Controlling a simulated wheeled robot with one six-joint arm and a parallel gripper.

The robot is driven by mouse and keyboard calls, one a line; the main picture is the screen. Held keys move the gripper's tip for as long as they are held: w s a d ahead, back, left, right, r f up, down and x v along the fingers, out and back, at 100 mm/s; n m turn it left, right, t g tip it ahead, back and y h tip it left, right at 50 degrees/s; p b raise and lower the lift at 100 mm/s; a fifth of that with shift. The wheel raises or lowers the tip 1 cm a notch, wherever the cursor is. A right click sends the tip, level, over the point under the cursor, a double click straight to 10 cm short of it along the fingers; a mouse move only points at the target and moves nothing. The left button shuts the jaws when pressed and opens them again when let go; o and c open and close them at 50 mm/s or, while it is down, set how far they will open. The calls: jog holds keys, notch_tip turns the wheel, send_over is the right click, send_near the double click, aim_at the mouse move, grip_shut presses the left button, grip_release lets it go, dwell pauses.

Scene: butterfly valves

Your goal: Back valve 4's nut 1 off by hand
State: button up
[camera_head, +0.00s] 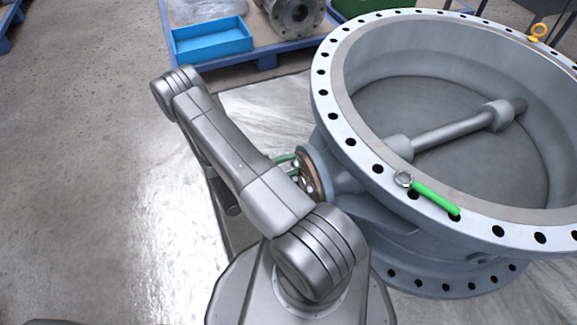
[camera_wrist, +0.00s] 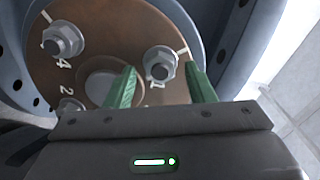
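The valve (camera_head: 330,100) is a large grey-blue body with a brown round plate (camera_head: 311,176) on its side. In the wrist view the plate (camera_wrist: 100,75) carries steel nuts on studs and painted numbers. Nut 1 (camera_wrist: 160,62) is at upper centre, with its mark just below it partly readable. My gripper (camera_wrist: 160,70) has two green fingers, open, one on each side of nut 1 and apart from it in the picture. How deep the fingers reach is hard to tell. In the head view the fingers (camera_head: 287,160) show beside the plate, partly hidden by my arm.
Nut 4 (camera_wrist: 63,40) and nut 2 (camera_wrist: 70,105) sit on the same plate. A green-handled wrench (camera_head: 435,197) lies on the valve's top rim. A blue tray (camera_head: 212,42) stands on a pallet at the back. The floor at left is clear.

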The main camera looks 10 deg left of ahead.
jog(key=p+v, duration=0.2)
jog(key=v, duration=1.1)
jog(key=shift+s+a, duration=0.25)
jog(key=shift+a, duration=0.1)
jog(key=shift+d, duration=0.1)
jog(key=b+x, duration=0.2)
jog(key=x, duration=1.1)
jog(key=shift+w+d, duration=0.3)
